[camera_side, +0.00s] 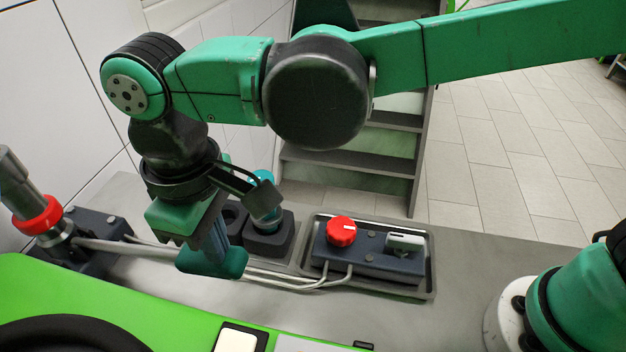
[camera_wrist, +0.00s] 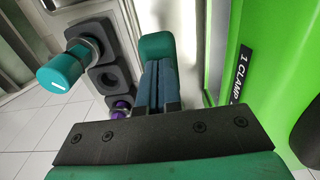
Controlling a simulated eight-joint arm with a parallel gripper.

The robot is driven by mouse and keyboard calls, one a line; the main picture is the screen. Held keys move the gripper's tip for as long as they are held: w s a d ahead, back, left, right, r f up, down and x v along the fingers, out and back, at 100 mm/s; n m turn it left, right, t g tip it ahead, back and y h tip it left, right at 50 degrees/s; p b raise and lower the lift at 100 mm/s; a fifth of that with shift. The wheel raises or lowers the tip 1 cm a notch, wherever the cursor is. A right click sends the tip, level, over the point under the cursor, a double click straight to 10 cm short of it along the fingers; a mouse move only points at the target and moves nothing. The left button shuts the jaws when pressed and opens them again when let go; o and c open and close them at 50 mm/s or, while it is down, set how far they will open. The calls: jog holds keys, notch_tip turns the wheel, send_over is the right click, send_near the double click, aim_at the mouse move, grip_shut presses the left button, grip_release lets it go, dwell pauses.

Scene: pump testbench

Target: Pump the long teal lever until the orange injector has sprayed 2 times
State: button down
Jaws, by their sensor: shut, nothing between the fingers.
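My gripper (camera_side: 212,262) points down in front of the dark holder blocks in the side view. Its fingers (camera_wrist: 158,85) are together and empty in the wrist view. I cannot pick out a long teal lever or an orange injector in either view. A grey metal cylinder with a red ring (camera_side: 38,215) stands tilted on a dark block at the left of the side view; I cannot tell whether it is the injector. A teal-capped part (camera_side: 263,206) stands in a dark holder behind my gripper. Its cap also shows in the wrist view (camera_wrist: 62,72).
A dark control box with a red knob (camera_side: 341,231) and a grey switch (camera_side: 404,242) sits in a tray (camera_side: 428,275). Grey pipes (camera_side: 290,283) run across the bench. An empty holder (camera_wrist: 110,78) and a purple part (camera_wrist: 121,105) are near the fingers. A green panel (camera_side: 60,290) fills the front left.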

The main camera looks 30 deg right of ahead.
aim_at(229, 266)
jog(key=shift+s+d+f, duration=0.1)
jog(key=shift+f, duration=1.05)
jog(key=shift+s+d+f, duration=0.1)
jog(key=shift+f, duration=1.05)
jog(key=shift+w+a+r, duration=0.15)
jog(key=shift+r, duration=1.6)
jog(key=shift+w+a+r, duration=0.1)
jog(key=shift+w+r, duration=0.05)
jog(key=shift+r, duration=1.6)
jog(key=shift+f, duration=0.1)
jog(key=shift+s+d+f, duration=0.15)
jog(key=shift+f, duration=1.55)
jog(key=shift+s+d+f, duration=0.15)
jog(key=shift+f, duration=1.55)
jog(key=shift+w+a+r, duration=0.15)
jog(key=shift+r, duration=1.6)
jog(key=shift+w+a+r, duration=0.15)
jog(key=shift+r, duration=1.6)
jog(key=shift+r, duration=0.1)
jog(key=shift+r, duration=2.9)
